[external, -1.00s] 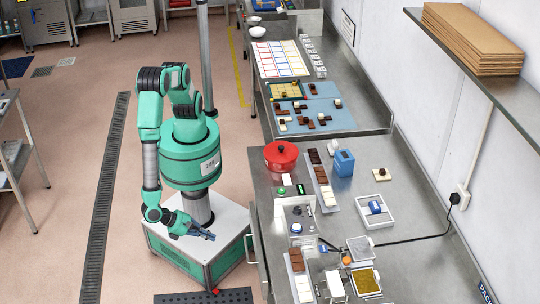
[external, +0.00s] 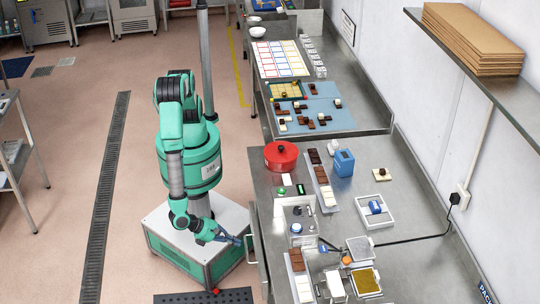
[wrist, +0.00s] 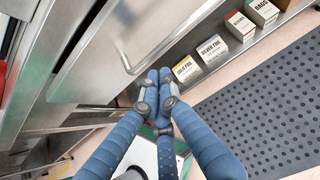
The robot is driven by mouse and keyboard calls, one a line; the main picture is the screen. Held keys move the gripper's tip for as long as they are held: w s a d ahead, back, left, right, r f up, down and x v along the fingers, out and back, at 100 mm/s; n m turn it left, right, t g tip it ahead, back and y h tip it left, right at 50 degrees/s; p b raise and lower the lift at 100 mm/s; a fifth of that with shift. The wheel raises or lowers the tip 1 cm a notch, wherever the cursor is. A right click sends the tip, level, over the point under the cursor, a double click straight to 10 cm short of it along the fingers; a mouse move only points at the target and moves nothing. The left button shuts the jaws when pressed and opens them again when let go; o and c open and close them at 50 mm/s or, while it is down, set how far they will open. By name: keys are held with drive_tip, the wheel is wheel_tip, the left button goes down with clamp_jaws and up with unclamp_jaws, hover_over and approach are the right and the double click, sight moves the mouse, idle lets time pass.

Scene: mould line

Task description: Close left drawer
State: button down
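In the external view, a drawer front (external: 251,249) with a pale edge stands at the left side of the steel counter, beside my gripper (external: 236,240). It appears to stick out a little; how far is hard to tell. In the wrist view, a steel front panel (wrist: 100,50) with a thin bar handle (wrist: 128,58) lies just beyond my fingers. My blue-grey gripper (wrist: 159,84) has its fingertips brought together, with nothing visible between them. The tips are close to the handle's lower end; I cannot tell whether they touch it.
Small labelled boxes (wrist: 212,50) stand on a low shelf beside the panel. A black perforated mat (wrist: 265,105) lies on the floor. The counter top (external: 268,205) holds a red pot (external: 281,155), chocolate moulds and small tools. The floor (external: 80,225) left of my base is open.

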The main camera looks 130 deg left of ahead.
drive_tip(key=shift+w+a, duration=0.15)
drive_tip(key=shift+a, duration=0.05)
idle(0.3)
drive_tip(key=w+a, duration=0.3)
drive_tip(key=shift+w+a+r, duration=0.1)
drive_tip(key=shift+w+a, duration=0.15)
idle(0.4)
drive_tip(key=shift+s+d, duration=0.35)
drive_tip(key=shift+d, duration=0.05)
drive_tip(key=s+d+f+p+v, duration=0.1)
drive_tip(key=f+p+v, duration=0.1)
drive_tip(key=v, duration=0.9)
drive_tip(key=shift+s+d+r+p, duration=0.25)
drive_tip(key=shift+s+d+p, duration=0.05)
drive_tip(key=shift+p, duration=0.05)
